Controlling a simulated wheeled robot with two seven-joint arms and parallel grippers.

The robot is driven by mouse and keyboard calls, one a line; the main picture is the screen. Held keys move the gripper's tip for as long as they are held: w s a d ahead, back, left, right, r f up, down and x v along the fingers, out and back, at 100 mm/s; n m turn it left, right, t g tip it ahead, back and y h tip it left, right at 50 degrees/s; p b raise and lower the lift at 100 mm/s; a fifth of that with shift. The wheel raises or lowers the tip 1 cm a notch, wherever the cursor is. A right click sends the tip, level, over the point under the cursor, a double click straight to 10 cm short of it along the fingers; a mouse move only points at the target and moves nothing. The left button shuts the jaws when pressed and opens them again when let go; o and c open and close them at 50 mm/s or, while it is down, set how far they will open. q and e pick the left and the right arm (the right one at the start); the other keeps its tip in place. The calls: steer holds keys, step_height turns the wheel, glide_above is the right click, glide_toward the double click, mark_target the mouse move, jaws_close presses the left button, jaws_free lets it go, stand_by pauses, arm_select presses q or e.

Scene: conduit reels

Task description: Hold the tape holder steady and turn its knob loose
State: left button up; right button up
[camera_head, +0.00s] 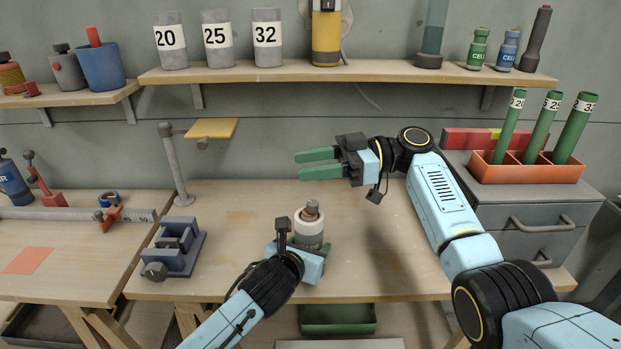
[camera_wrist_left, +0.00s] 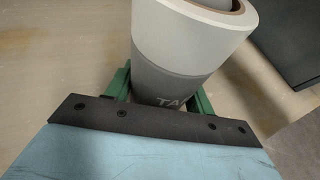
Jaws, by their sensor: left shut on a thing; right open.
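The tape holder (camera_head: 309,228) stands upright on the workbench, a short grey and white cylinder with a brownish-grey knob (camera_head: 312,208) on top. My left gripper (camera_head: 311,247) is shut around its lower body. The left wrist view shows the grey body of the tape holder (camera_wrist_left: 165,84), marked with letters starting "TA", between the green fingers (camera_wrist_left: 160,92). The knob itself is hardly visible there. My right gripper (camera_head: 318,164) is open and empty, with green fingers pointing left. It is above the bench, behind and above the tape holder, and apart from it.
A blue-grey vise (camera_head: 174,249) sits left of the tape holder. A grey post with a yellow plate (camera_head: 211,128) stands behind the vise. An orange rack (camera_head: 527,172) with green tubes is at right. The bench between the tape holder and the cabinet (camera_head: 530,215) is clear.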

steer(key=w+d+f+t+h, duration=0.3)
steer(key=d+h, duration=0.3)
steer(key=d, duration=0.1)
steer(key=w+d+f+m+t+h, duration=0.1)
steer(key=w+d+f+t+h, duration=0.15)
steer(key=d+h, duration=0.3)
steer(key=w+d+f+t+h, duration=0.2)
steer(key=d+f+t+h, duration=0.15)
steer(key=d+h, duration=0.3)
arm_select(q)
steer(key=shift+f, duration=0.1)
arm_select(e)
steer(key=n+t+y, duration=0.9)
steer(key=n+t, duration=0.1)
steer(key=n, duration=1.3)
glide_toward(310, 202)
steer(key=x, duration=1.1)
steer(key=shift+w+f, duration=0.3)
steer(key=shift+f, duration=0.05)
